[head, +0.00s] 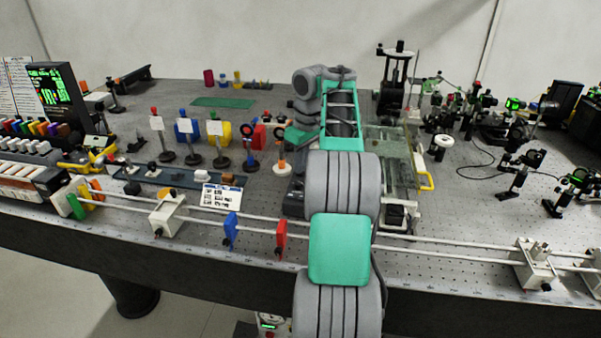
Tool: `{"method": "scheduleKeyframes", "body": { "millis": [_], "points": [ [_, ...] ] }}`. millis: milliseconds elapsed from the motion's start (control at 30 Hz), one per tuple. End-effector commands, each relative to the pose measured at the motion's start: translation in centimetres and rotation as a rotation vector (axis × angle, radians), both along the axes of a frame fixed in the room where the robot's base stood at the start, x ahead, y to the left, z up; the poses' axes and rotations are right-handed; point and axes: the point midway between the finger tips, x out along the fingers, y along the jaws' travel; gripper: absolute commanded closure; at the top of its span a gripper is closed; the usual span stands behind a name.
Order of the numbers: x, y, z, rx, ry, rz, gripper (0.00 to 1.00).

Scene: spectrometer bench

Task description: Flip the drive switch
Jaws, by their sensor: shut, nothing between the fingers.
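My arm rises through the middle of the head view and bends down at its far end. My gripper (297,140) is the small teal end there, low over the bench, left of the forearm. It looks shut with nothing in it, though its fingertips are too small to make out. I cannot pick out the drive switch for certain. A dark strip (140,188) with small black, white and orange parts lies front left, and a dark unit (296,192) is partly hidden behind my arm. The gripper is apart from the strip, to its right and farther back.
Long white rails (440,243) with a blue clamp (231,230) and a red clamp (281,240) run along the front edge. Several posts with cards (187,127) stand left of the gripper. A glass-topped frame (398,150) is right of the arm. Optics (515,104) crowd the right.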

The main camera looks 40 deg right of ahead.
Motion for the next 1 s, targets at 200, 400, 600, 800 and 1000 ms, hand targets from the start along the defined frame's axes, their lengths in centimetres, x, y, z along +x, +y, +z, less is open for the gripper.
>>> {"method": "scheduleKeyframes", "body": {
  "millis": [200,400,600,800,1000],
  "points": [
    [0.0,0.0,-0.4,0.0,0.0,0.0,1.0],
    [0.0,0.0,0.3,0.0,0.0,-0.001,1.0],
    [0.0,0.0,2.3,0.0,0.0,-0.001,1.0],
    [0.0,0.0,4.1,0.0,0.0,0.0,1.0],
    [0.0,0.0,5.8,0.0,0.0,-0.001,1.0]
  ]
}}
